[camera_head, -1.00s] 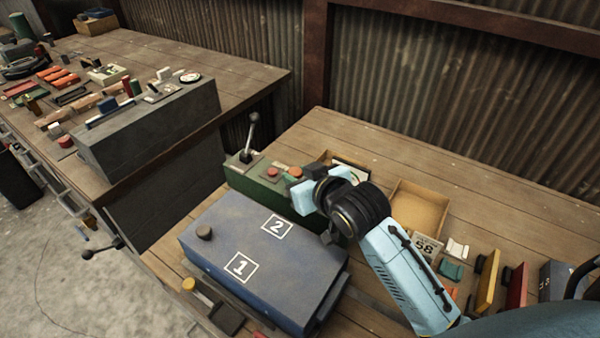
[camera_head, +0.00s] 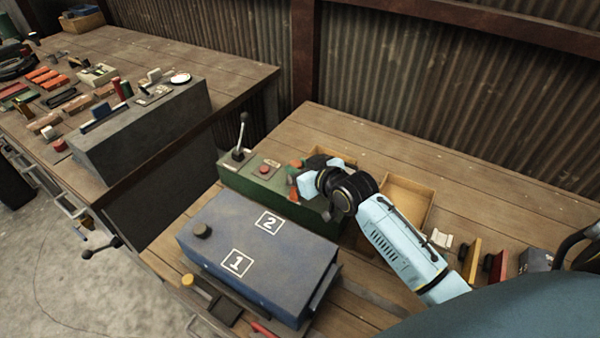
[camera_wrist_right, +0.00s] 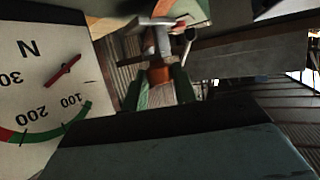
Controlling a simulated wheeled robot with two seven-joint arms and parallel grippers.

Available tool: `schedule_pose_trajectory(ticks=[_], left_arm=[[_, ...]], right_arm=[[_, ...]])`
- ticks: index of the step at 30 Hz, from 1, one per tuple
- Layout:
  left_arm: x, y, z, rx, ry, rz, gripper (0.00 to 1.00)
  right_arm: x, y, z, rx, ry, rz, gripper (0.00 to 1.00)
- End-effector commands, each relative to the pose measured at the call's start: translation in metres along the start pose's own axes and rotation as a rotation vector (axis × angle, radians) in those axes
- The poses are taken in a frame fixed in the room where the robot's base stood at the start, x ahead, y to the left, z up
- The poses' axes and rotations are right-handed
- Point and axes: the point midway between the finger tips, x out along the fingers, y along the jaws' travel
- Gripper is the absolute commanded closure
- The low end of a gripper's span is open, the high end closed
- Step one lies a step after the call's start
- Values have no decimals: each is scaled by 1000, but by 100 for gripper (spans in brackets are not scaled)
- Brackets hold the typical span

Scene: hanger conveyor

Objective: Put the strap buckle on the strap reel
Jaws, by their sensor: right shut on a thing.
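My right gripper (camera_head: 308,182) is over the right part of a green control box (camera_head: 240,180), behind the blue box. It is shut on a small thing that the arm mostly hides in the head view. In the right wrist view a narrow orange and pale piece (camera_wrist_right: 160,88) shows between two dark green upright parts; I cannot tell for sure that it is the strap buckle. I cannot make out the strap reel in either view. My left gripper is not in view.
The blue box (camera_head: 215,252), marked 1 and 2, stands in front. The green box carries a lever (camera_head: 241,135) and a red button (camera_head: 264,169). A gauge (camera_wrist_right: 45,80) is close in the wrist view. The back of the bench is clear.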

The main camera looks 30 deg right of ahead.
Motion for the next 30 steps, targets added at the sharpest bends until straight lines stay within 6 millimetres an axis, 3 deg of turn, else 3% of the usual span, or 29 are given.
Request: schedule_pose_trajectory(ticks=[3,13,14,18,30], left_arm=[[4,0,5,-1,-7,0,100],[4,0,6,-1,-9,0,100],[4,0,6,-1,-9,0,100],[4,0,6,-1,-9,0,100],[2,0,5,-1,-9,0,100]], right_arm=[[6,0,13,1,1,0,98],[6,0,15,0,2,0,98],[7,0,16,1,0,0,71],[6,0,15,0,1,0,52],[1,0,12,0,1,0,50]])
